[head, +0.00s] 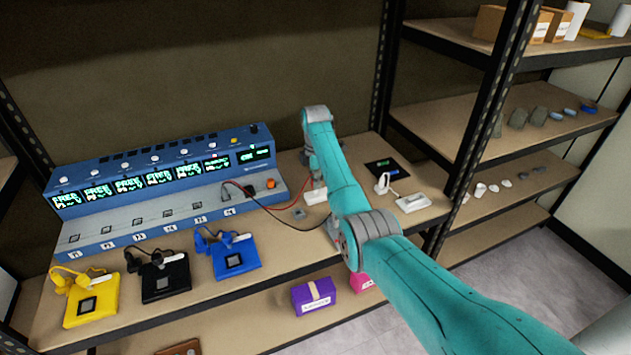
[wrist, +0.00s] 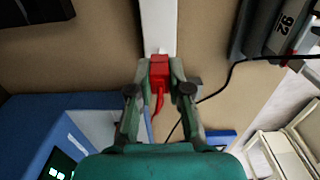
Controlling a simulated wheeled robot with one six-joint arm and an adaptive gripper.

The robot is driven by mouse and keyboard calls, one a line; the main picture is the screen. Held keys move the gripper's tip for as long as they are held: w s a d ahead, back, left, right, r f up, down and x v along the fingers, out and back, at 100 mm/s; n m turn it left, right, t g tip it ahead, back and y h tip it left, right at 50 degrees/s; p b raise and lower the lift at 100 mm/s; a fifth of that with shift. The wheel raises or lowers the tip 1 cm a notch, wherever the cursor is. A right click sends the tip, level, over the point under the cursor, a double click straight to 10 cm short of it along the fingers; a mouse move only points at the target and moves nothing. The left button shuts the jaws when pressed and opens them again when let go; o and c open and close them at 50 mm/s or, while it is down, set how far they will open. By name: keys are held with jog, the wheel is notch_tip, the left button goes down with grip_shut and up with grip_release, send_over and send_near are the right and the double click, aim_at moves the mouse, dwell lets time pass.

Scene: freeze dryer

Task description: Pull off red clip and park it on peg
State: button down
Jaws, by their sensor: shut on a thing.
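In the wrist view my gripper (wrist: 159,78) has its two fingers on either side of the red clip (wrist: 159,68). The clip sits at the end of a white bar-shaped part (wrist: 158,25), and a red lead curves down from it. I cannot tell whether clip and white part touch. In the head view my arm hides the gripper and the clip. A red lead and a white block (head: 315,196) show just left of the arm. I cannot make out the peg for certain in either view.
A long blue console (head: 160,185) with several lit displays stands left on the bench. Yellow (head: 105,301), black (head: 180,290) and blue (head: 250,265) pads lie before it. A black mat (head: 373,165) and white tray (head: 413,203) lie right of my arm. A dark lead crosses the bench.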

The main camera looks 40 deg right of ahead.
jog(key=shift+f, duration=1.2)
dwell(0.5)
jog(key=c, duration=1)
grip_release()
jog(key=shift+r, duration=0.15)
notch_tip(320, 180, up, 12)
jog(key=shift+f, duration=0.1)
